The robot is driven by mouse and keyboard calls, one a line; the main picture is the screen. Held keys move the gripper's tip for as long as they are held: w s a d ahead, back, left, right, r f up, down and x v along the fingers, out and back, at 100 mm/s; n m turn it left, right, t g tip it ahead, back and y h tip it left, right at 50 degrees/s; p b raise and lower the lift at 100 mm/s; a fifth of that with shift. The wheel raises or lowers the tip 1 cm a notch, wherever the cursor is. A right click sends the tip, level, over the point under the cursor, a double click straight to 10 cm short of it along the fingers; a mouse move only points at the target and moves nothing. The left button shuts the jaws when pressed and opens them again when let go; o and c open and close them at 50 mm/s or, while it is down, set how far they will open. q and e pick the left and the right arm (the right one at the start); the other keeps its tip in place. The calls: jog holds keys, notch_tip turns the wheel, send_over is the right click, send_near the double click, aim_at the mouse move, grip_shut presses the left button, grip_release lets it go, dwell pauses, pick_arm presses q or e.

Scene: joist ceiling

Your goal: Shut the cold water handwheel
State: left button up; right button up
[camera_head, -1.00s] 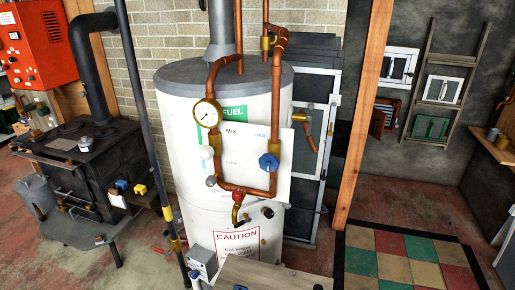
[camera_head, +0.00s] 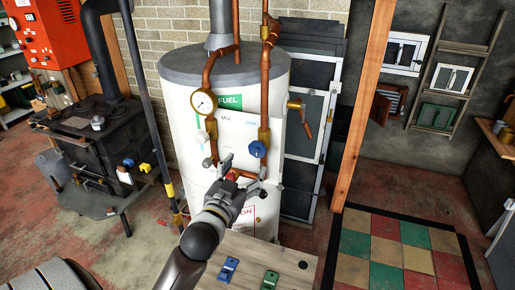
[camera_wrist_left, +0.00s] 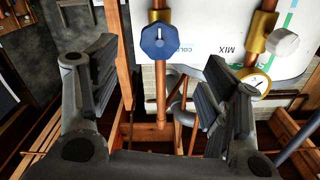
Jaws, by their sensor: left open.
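The cold water handwheel is a blue lobed knob (camera_head: 258,149) on the right copper pipe in front of the white tank (camera_head: 185,150). My left gripper (camera_head: 241,174) is in front of the tank, just below and left of the handwheel, with its fingers spread and empty. In the left wrist view the blue handwheel (camera_wrist_left: 166,42) shows beyond the open fingers of the gripper (camera_wrist_left: 161,70), between them and toward the top, apart from both. The word COLD is printed beside it. The gripper partly hides the lower pipework. My right gripper is not in view.
A pressure gauge (camera_head: 203,101) sits on the left pipe; a white knob (camera_wrist_left: 283,42) is beside it in the wrist view. A table (camera_head: 250,250) with blue and green items stands in front. A wooden post (camera_head: 362,110) rises to the right, a black stove (camera_head: 95,135) stands left.

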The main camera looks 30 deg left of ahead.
aim_at(257, 151)
pick_arm(q)
jog(key=p+x, duration=0.2)
jog(key=x, duration=0.6)
jog(key=shift+w+a, duration=0.1)
jog(key=shift+w, duration=0.15)
jog(key=shift+x, duration=0.9)
jog(key=shift+f, duration=0.15)
jog(key=shift+c, duration=0.5)
jog(key=c, duration=0.9)
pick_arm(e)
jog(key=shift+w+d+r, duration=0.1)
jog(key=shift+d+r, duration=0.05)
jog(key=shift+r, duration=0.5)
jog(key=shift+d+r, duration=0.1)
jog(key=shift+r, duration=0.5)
